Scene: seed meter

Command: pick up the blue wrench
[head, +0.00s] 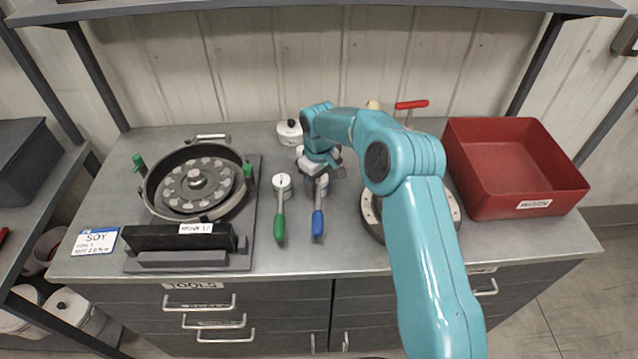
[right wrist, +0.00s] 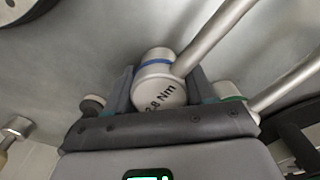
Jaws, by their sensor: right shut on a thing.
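The blue wrench (head: 318,222) has a blue handle and a metal shaft, and it points toward the front of the bench. In the right wrist view its round head (right wrist: 160,88) has a blue band and the marking "2.8 Nm". My right gripper (head: 320,172) is shut on this head, with a finger on each side of it. In the head view my gripper partly hides the head. I cannot tell whether the wrench is clear of the bench. My left gripper is not in view.
A green-handled wrench (head: 280,222) lies close on the left. The round seed meter (head: 165,172) stands in a grey fixture further left. A red bin (head: 478,202) is at the right. My arm partly hides a round plate (head: 455,208). A white-lidded pot (head: 289,135) stands behind.

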